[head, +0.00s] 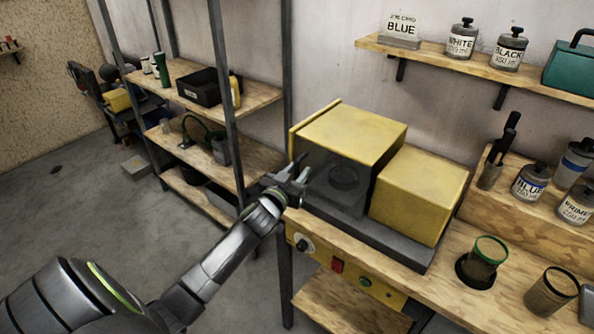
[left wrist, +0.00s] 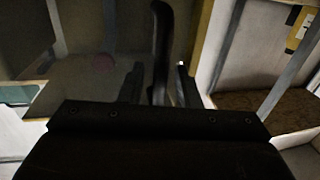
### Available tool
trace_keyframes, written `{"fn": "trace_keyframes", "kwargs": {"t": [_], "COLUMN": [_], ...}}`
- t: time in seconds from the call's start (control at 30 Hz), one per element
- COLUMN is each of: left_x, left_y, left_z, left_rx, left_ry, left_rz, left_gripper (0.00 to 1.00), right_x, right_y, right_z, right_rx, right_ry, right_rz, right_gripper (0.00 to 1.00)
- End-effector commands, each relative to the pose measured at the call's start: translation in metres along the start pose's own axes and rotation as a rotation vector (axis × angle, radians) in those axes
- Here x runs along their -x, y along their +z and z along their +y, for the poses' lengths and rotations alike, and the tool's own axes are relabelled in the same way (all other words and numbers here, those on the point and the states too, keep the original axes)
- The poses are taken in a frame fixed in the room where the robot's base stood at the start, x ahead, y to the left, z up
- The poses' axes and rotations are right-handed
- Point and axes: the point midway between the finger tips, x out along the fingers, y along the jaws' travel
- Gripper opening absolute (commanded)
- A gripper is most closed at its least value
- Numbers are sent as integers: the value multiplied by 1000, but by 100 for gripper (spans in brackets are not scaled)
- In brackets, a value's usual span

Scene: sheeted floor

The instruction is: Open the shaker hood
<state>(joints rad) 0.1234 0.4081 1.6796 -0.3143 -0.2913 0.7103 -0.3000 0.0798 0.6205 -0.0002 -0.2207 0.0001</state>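The shaker is a yellow box machine (head: 358,130) on the wooden bench, with a smoky see-through hood (head: 335,180) on its front. The hood is down, and a dark round shape shows behind it. My left gripper (head: 301,172) is at the hood's left front edge. In the left wrist view a dark curved handle (left wrist: 162,45) stands between the two fingers of the left gripper (left wrist: 158,80). The fingers are apart, with gaps beside the handle, so the gripper looks open around it. My right gripper is not in view.
A second yellow box (head: 418,190) adjoins the shaker on its right. The bench front has a knob, a red switch and a green button. Cups stand at the lower right. A wall shelf (head: 430,57) holds labelled cans. A shelving rack (head: 262,96) stands left of the bench.

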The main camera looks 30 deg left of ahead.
Motion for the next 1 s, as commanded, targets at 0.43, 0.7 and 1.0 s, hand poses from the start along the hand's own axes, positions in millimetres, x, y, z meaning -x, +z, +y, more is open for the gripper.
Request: {"fn": "trace_keyframes", "kwargs": {"t": [0.43, 0.7, 1.0], "left_x": [-1, -1, 1], "left_y": [0, 0, 0], "left_z": [0, 0, 8], "left_rx": [0, 0, 4], "left_ry": [0, 0, 1], "left_rz": [0, 0, 1], "left_gripper": [9, 0, 0], "right_x": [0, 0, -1], "right_y": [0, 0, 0], "right_z": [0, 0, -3], "right_rx": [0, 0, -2], "right_ry": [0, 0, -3], "right_rz": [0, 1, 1], "right_gripper": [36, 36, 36]}}
